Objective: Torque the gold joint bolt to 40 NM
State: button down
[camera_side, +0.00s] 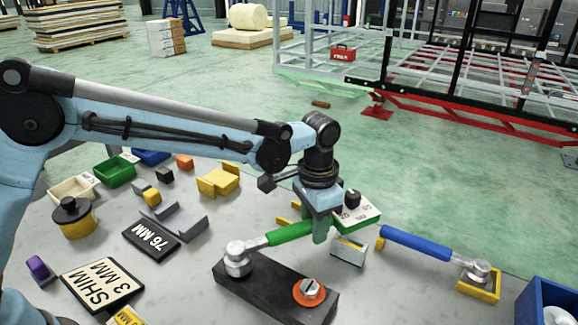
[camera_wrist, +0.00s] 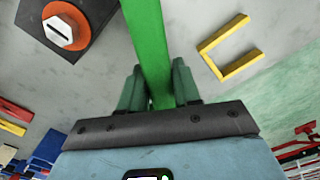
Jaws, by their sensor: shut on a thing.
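A dark block (camera_side: 270,288) lies on the grey table. Its left end carries a silver hex part (camera_side: 237,258), where the head of a green-handled wrench sits; contact with a bolt beneath is hidden. Its right end carries a silver slotted bolt in an orange ring (camera_side: 309,291), also at the upper left of the wrist view (camera_wrist: 62,28). No bolt looks clearly gold. My gripper (camera_side: 319,230) is shut on the green handle (camera_side: 290,233). In the wrist view, the green handle (camera_wrist: 148,45) runs between my fingers (camera_wrist: 158,90).
A blue-handled wrench (camera_side: 417,243) lies to the right, its head at a yellow holder (camera_side: 478,283). A white dial box (camera_side: 357,214) stands just behind my gripper. A blue bin (camera_side: 545,300) is at the right edge. Plates, blocks and small bins crowd the left.

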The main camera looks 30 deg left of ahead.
jog(key=shift+d, duration=0.15)
jog(key=shift+s+d+m, duration=0.75)
jog(key=shift+d+m, duration=0.1)
jog(key=shift+m, duration=0.15)
jog(key=shift+d, duration=0.1)
jog(key=shift+s+d+m, duration=0.75)
jog(key=shift+s+m, duration=0.1)
jog(key=shift+m, duration=0.05)
jog(key=shift+s, duration=0.1)
dwell(0.4)
jog(key=shift+s+d+m, duration=0.4)
jog(key=shift+s+m, duration=0.05)
jog(key=shift+m, duration=0.05)
jog(key=shift+w+a+n, duration=0.3)
jog(key=shift+w+n, duration=0.05)
jog(key=shift+n, duration=0.05)
